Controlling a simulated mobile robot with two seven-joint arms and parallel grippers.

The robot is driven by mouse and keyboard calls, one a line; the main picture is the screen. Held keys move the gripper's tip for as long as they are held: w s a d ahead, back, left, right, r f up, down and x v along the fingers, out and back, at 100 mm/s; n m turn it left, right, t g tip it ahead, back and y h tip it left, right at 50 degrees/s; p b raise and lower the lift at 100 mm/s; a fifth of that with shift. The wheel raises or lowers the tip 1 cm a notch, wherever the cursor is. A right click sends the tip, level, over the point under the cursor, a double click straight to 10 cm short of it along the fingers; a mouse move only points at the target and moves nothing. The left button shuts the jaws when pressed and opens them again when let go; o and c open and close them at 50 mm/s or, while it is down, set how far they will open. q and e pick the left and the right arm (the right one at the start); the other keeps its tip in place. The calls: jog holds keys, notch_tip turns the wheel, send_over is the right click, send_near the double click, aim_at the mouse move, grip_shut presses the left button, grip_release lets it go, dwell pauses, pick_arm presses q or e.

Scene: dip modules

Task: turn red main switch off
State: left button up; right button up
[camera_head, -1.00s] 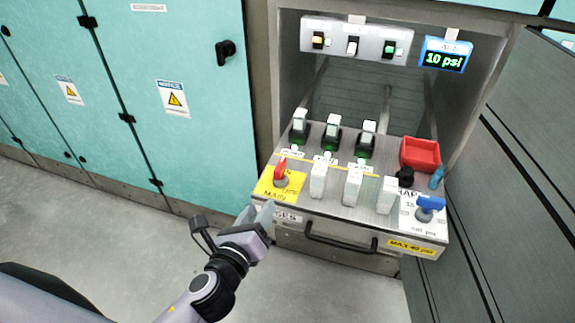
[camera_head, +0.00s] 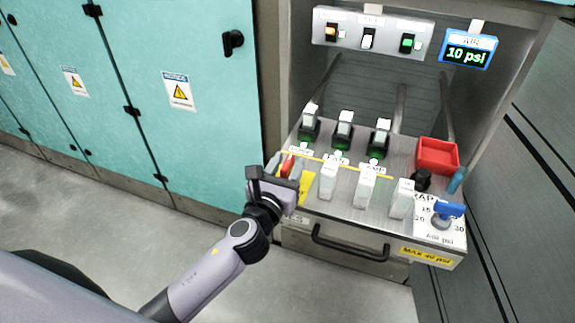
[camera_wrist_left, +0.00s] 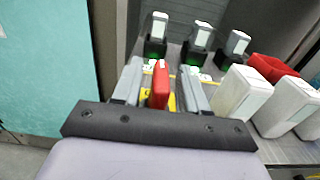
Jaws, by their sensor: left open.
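The red main switch (camera_head: 287,166) stands on a yellow plate (camera_head: 306,187) at the left end of the drawer panel. My left gripper (camera_head: 287,163) is at the switch, its two fingers on either side of the red handle. In the left wrist view the red handle (camera_wrist_left: 159,84) stands between the two open fingers (camera_wrist_left: 160,88), with a visible gap on the right side. Contact with the left finger cannot be told. The gripper body hides much of the plate and the switch base. My right gripper is in neither view.
White blocks (camera_head: 365,187) stand right of the switch, close to my gripper. Behind are several black-based switches (camera_head: 343,130). A red bin (camera_head: 437,155), a blue-handled valve (camera_head: 446,211) and a 10 psi display (camera_head: 467,52) are right. Floor at left is clear.

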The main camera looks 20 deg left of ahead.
pick_arm(q)
jog(key=shift+w, duration=0.1)
grip_shut()
